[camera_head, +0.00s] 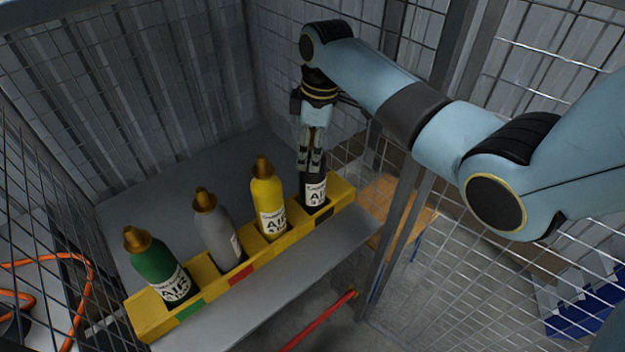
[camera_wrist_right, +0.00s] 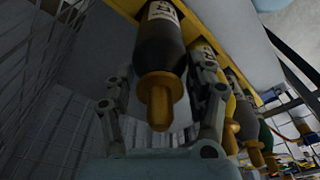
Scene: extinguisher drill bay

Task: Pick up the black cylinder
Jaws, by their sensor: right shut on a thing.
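The black cylinder (camera_head: 315,190) stands in the far right slot of the yellow rack (camera_head: 342,192), its labelled lower part showing in the head view. My right gripper (camera_head: 310,168) comes down over its top from above and is shut on it, hiding its brass neck there. In the right wrist view, the black cylinder (camera_wrist_right: 160,45) with its brass valve lies between the two fingers of my right gripper (camera_wrist_right: 162,92). My left gripper is in neither view.
Yellow (camera_head: 268,200), grey (camera_head: 214,230) and green (camera_head: 155,265) cylinders stand in the same rack to the left. The rack sits on a grey shelf (camera_head: 270,278). Wire mesh panels and a metal post (camera_head: 395,240) enclose the bay closely.

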